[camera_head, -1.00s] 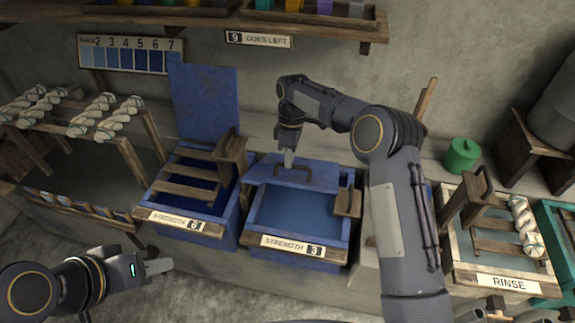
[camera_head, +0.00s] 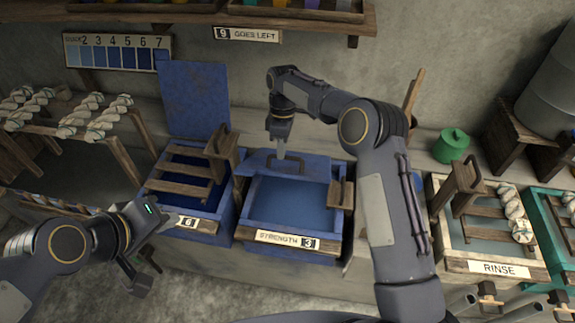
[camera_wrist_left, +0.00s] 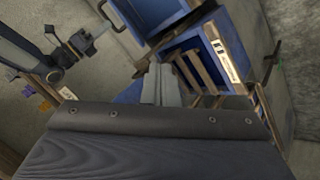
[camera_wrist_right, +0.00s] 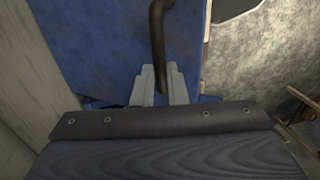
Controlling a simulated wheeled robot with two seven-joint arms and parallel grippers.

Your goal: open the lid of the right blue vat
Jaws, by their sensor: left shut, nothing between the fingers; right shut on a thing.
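The right blue vat (camera_head: 241,215) carries a "STRENGTH 3" label. Its blue lid (camera_head: 318,172) lies over the back part, and blue liquid shows in front of it. My right gripper (camera_head: 280,155) is shut on the dark lid handle (camera_head: 298,161). In the right wrist view, the fingers (camera_wrist_right: 158,88) meet the handle (camera_wrist_right: 158,40) above the blue lid (camera_wrist_right: 100,45). My left gripper (camera_head: 170,219) is shut and empty, in front of the left vat's label. Its closed fingers also show in the left wrist view (camera_wrist_left: 162,85).
The left blue vat (camera_head: 229,205) has its lid (camera_head: 195,100) upright behind it and wooden slats inside. A rinse vat (camera_head: 490,268) and a green pot (camera_head: 451,146) stand at the right. A shelf (camera_head: 200,12) hangs above.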

